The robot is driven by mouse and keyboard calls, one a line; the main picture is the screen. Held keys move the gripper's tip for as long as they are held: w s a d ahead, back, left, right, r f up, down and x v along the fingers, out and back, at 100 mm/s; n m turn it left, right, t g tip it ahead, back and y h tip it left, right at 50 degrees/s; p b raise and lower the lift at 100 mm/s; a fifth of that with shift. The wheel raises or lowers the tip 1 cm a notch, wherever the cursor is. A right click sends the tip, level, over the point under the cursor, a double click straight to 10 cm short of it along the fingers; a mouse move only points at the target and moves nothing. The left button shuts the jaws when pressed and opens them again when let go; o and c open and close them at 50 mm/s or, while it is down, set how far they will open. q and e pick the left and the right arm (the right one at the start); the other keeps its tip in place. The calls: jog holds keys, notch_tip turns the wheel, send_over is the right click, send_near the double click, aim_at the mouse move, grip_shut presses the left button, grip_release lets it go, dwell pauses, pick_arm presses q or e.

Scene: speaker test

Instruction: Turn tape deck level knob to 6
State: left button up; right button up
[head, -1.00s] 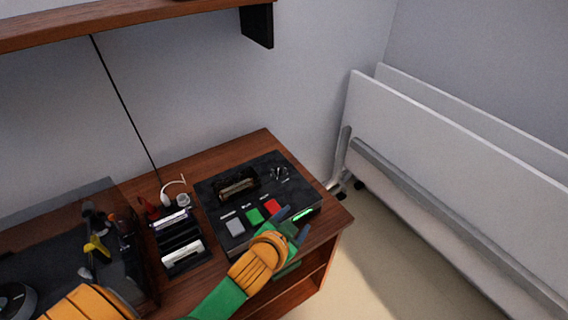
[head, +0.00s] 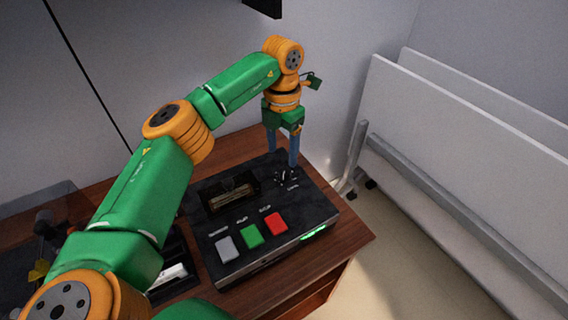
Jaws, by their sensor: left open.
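The tape deck (head: 290,218) is a black box on the wooden cabinet top, with a cassette window (head: 232,195), grey, green and red buttons on top and a green light on its front edge. The level knob (head: 285,175) is a small dark knob with white marks near the deck's back right. My left gripper (head: 282,160) points down above the deck's back edge, just behind and over the knob. Its blue fingers are apart with nothing seen between them. I cannot tell whether a finger touches the knob. The knob's setting is too small to read. My right gripper is not in view.
The wooden cabinet top (head: 345,237) is bare along the deck's right side. A dark rack with cases (head: 172,278) stands left of the deck, partly behind my arm. White folded panels (head: 460,170) stand at the right. A wall is close behind.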

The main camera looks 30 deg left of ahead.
aim_at(284, 170)
pick_arm(q)
jog(key=f+p, duration=0.1)
jog(key=f, duration=0.5)
jog(key=shift+d, duration=0.2)
jog(key=shift+c, duration=0.2)
jog(key=shift+d+r, duration=0.1)
jog(key=c, duration=0.3)
grip_shut()
